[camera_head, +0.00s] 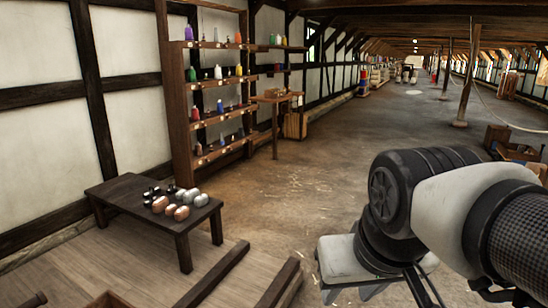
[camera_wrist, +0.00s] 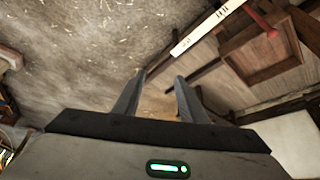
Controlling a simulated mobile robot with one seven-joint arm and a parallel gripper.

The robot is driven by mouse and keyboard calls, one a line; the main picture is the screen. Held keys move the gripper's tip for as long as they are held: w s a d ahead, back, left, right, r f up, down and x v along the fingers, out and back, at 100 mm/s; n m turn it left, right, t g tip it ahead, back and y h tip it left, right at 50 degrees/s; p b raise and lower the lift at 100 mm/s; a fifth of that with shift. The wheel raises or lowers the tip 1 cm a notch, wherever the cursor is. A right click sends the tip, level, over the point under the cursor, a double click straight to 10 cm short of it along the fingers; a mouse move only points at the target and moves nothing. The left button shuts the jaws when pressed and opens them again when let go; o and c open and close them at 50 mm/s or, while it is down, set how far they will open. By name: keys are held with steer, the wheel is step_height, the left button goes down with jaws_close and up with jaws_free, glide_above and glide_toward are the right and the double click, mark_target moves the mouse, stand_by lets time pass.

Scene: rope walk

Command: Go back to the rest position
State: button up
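My gripper (camera_wrist: 160,83) shows in the wrist view. Its two dark fingers are apart, with only the floor visible between them, so it is open and empty.
A low dark table (camera_head: 118,199) with several metallic, rounded objects (camera_head: 172,203) stands at left. A shelf rack (camera_head: 178,100) with coloured bottles lines the wall. A crate (camera_head: 510,150) lies at far right. The middle floor is clear.

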steer(key=s+d+f+m, duration=0.1)
steer(key=s+d+f, duration=0.1)
steer(key=s+d, duration=0.1)
step_height(320, 180, up, 19)
steer(key=p, duration=1.9)
steer(key=shift+w, duration=0.2)
steer(key=shift+c, duration=0.9)
steer(key=shift+a, duration=0.15)
